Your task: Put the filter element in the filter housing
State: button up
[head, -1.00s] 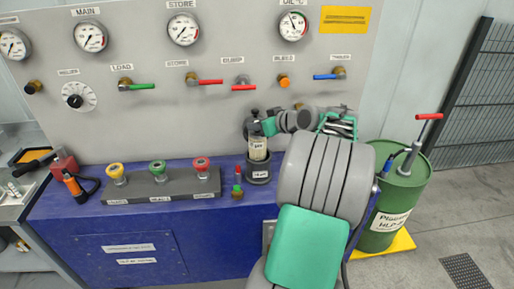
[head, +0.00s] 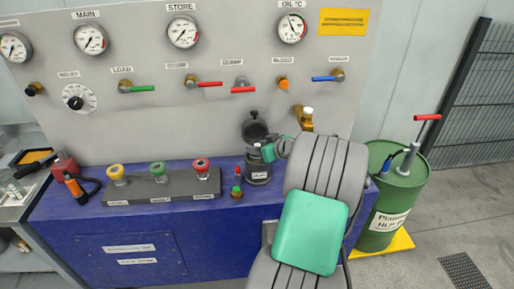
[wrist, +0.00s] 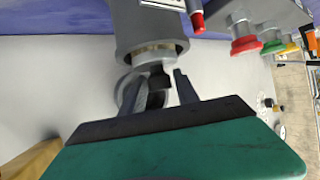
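The filter housing (head: 258,174) is a dark grey cup standing on the blue bench, its round lid (head: 255,131) raised behind it. The filter element (head: 256,150) sits down inside the housing, with only its top end showing at the rim. In the wrist view the housing (wrist: 148,28) shows with the element's pale end (wrist: 156,54) and dark knob at its mouth. My gripper (wrist: 158,84), with a green body, is at the knob. Its fingers stand apart, with a gap beside the knob, so it looks open. The rest of the element is hidden in the housing.
A small red-and-green item (head: 237,184) stands just left of the housing. A block with yellow, green and red knobs (head: 161,185) is further left. A yellow-brown bottle (head: 305,118) stands behind my arm. A green drum (head: 390,195) is at the right.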

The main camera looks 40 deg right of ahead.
jog(key=shift+o, duration=1)
